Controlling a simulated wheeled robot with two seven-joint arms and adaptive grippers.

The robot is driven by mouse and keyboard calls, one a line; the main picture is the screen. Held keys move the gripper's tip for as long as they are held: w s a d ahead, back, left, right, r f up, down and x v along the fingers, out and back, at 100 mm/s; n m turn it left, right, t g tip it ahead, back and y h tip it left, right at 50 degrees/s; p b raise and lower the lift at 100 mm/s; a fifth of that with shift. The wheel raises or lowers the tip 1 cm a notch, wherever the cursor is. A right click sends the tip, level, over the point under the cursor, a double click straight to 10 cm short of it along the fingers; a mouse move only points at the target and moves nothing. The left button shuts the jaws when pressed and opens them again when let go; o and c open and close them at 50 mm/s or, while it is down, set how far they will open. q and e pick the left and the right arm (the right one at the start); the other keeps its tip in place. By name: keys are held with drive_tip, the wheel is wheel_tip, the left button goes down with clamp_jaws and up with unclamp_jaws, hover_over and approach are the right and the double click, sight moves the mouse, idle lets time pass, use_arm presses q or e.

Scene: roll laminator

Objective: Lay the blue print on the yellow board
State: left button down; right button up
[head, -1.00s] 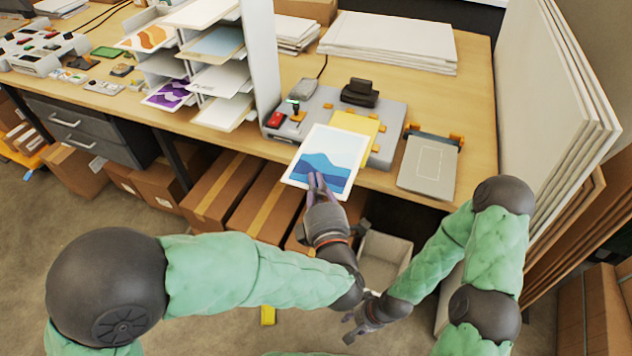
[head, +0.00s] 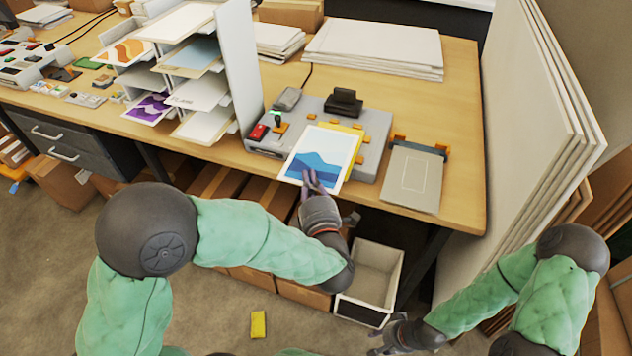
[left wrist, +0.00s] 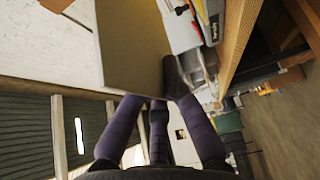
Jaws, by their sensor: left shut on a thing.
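The blue print (head: 319,153), white-bordered with blue waves, lies over much of the yellow board (head: 353,164) in the head view. The board shows as a strip along the print's top and right edges, on the grey laminator (head: 372,128). I cannot tell whether the print touches the board. My left gripper (head: 313,181) is shut on the print's near edge. The left wrist view shows the sheet's plain brownish face (left wrist: 132,45) at the fingers (left wrist: 172,85). My right gripper (head: 388,336) is low, in front of the table, with its fingers apart and empty.
A grey plate with a clamp bar (head: 415,178) lies right of the laminator. A shelf rack (head: 238,65) stands to its left. White boards (head: 375,45) are stacked behind, and tall panels (head: 530,130) stand at right. An open bin (head: 372,275) is below the table edge.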

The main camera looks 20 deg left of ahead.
use_arm(q)
drive_tip(key=w+f+b, duration=0.4)
drive_tip(key=f+b, duration=0.1)
drive_tip(key=shift+w+f, duration=0.15)
idle(0.7)
drive_tip(key=shift+d, duration=0.1)
drive_tip(key=shift+f+b, duration=0.15)
drive_tip(key=shift+b, duration=0.25)
idle(0.6)
drive_tip(key=c, duration=1.3)
unclamp_jaws()
drive_tip(key=shift+c, duration=0.2)
drive_tip(key=shift+d, duration=0.1)
drive_tip(key=v, duration=1.2)
